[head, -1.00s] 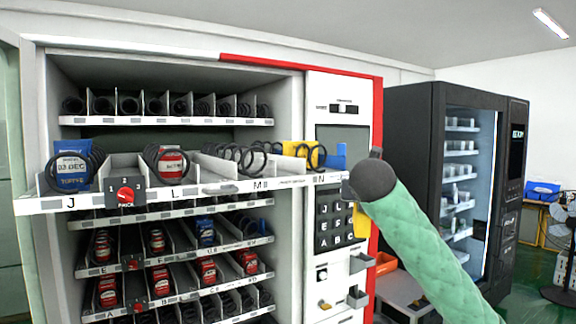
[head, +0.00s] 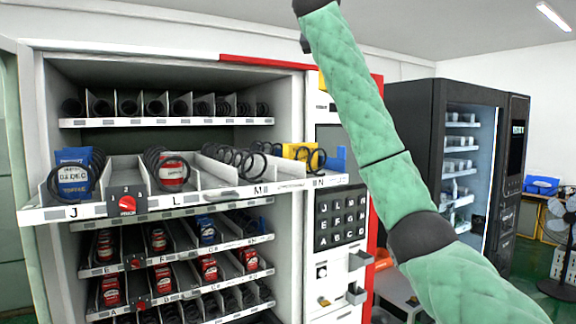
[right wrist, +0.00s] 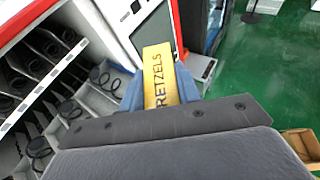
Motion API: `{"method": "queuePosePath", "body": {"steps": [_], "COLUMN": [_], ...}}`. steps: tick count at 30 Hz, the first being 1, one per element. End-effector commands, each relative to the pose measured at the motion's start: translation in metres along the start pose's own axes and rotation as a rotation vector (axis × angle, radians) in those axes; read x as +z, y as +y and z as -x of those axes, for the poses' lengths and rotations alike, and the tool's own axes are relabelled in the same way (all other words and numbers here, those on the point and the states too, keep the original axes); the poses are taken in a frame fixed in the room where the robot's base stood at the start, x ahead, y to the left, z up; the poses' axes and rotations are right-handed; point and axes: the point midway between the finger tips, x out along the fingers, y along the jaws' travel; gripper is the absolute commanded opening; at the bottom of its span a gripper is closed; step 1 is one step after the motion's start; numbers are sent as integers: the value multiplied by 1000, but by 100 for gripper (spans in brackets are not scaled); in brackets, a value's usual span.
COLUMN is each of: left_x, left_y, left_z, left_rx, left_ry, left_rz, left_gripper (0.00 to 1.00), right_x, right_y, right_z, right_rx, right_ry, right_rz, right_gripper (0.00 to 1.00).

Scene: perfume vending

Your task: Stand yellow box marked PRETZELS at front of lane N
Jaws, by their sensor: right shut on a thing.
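My right gripper (right wrist: 158,85) is shut on the yellow box marked PRETZELS (right wrist: 159,70), with a blue finger on each side of it. Lane N (head: 320,181) is at the right end of that shelf. My left gripper is not in view.
The pulled-out shelf (head: 140,206) has dividers, black coils, a blue packet (head: 75,170) in lane J and a red item (head: 171,172) in lane L. A keypad (head: 338,222) lies below, and a dark vending machine (head: 410,130) stands right.

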Motion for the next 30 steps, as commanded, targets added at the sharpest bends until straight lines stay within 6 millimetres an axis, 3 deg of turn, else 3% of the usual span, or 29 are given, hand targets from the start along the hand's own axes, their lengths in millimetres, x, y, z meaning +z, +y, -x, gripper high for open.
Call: {"method": "queuePosePath", "body": {"steps": [3,6,11,15,22,26,30], "left_x": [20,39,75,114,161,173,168], "left_y": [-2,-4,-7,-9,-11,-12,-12], "left_z": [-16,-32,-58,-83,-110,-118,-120], "left_rx": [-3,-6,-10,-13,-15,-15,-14], "left_ry": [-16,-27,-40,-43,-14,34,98], "left_rz": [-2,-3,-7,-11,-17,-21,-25], "left_gripper": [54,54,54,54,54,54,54], "right_x": [29,42,41,16,-40,-70,-86], "right_y": [24,43,72,88,85,72,61], "right_z": [10,10,-9,-48,-112,-136,-138], "right_rx": [-43,-91,-184,-290,-454,-548,-613], "right_ry": [9,13,18,18,6,-2,-9], "right_rz": [-15,-28,-55,-87,-150,-189,-218], "right_gripper": [7,7,7,7,7,7,7]}}
